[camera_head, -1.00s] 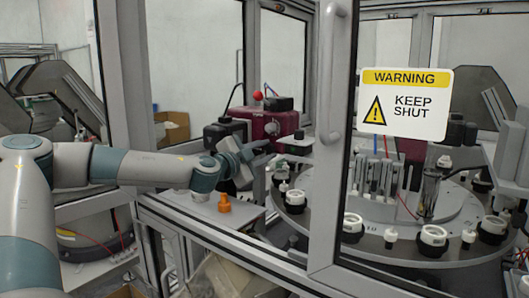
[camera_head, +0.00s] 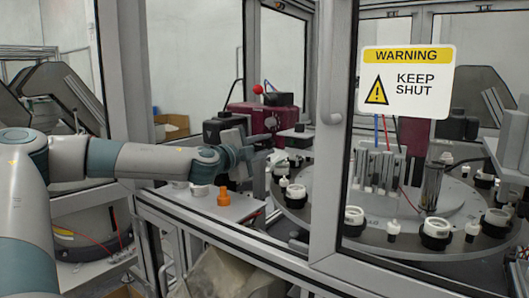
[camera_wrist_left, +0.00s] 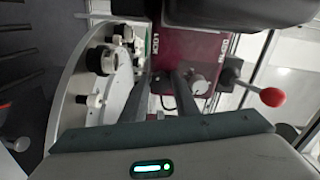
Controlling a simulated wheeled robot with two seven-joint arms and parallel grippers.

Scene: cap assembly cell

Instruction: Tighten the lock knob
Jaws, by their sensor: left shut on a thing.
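The lock knob is a small pale knob (camera_wrist_left: 167,101) on the maroon machine (camera_wrist_left: 180,58), under lettering on its face. It is partly hidden by my fingers in the left wrist view. In the head view the maroon machine (camera_head: 283,116) stands behind the cell frame, and I cannot make out the knob clearly. My left gripper (camera_head: 262,146) reaches through the opening to the machine's front. Its two fingers (camera_wrist_left: 160,98) are on either side of the knob in the wrist view, shut on it. My right gripper is in neither view.
A lever with a red ball (camera_wrist_left: 271,97) sticks out beside the machine. A turntable (camera_head: 330,222) with black-and-white parts lies close to the right. An orange piece (camera_head: 223,197) stands on the ledge below my arm. The door (camera_head: 335,140) with a warning sign (camera_head: 405,82) is near.

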